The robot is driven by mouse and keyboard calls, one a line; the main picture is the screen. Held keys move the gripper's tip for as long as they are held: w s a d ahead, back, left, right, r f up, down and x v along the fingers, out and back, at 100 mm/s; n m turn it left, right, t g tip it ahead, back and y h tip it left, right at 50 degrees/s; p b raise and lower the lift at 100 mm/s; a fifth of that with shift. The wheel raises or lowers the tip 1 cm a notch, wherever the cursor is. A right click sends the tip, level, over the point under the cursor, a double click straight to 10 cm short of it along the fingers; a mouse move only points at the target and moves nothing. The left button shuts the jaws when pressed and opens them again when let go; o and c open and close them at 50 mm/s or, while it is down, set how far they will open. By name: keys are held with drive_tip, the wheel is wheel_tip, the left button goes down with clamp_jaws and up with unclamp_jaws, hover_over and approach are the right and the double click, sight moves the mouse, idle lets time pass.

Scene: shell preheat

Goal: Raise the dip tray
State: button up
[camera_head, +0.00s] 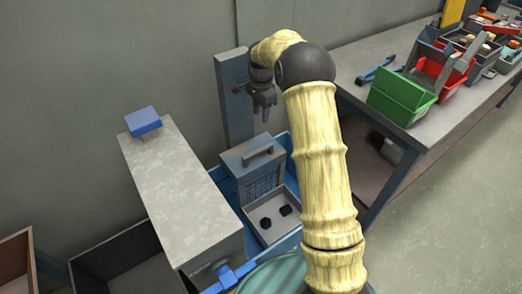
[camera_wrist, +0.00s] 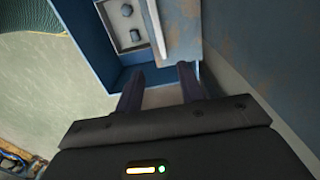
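The dip tray (camera_head: 262,225) is a pale shallow tray holding two dark lumps, set inside a blue tank (camera_head: 284,144). A grey-blue upright panel with a grille (camera_head: 262,184) stands at the tray's back, with a bar handle (camera_head: 258,154) on top. My gripper (camera_head: 265,115) points down above and behind the handle, apart from it. In the wrist view my gripper (camera_wrist: 160,80) has its two dark fingers spread with nothing between them. The tray (camera_wrist: 121,42) and its two lumps show beyond the fingers there, beside a pale bar (camera_wrist: 156,30).
A grey box-like unit (camera_head: 180,190) with blue handles stands close left of the tank. A blue-grey post (camera_head: 234,100) rises behind it, near the wall. A bench (camera_head: 375,60) at right carries green (camera_head: 400,97) and red bins. Open floor lies at lower right.

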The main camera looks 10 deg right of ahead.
sight(261, 149)
wheel_tip(261, 149, down, 17)
drive_tip(key=shift+f+b, duration=0.15)
drive_tip(key=shift+b, duration=0.35)
idle(0.4)
clamp_jaws()
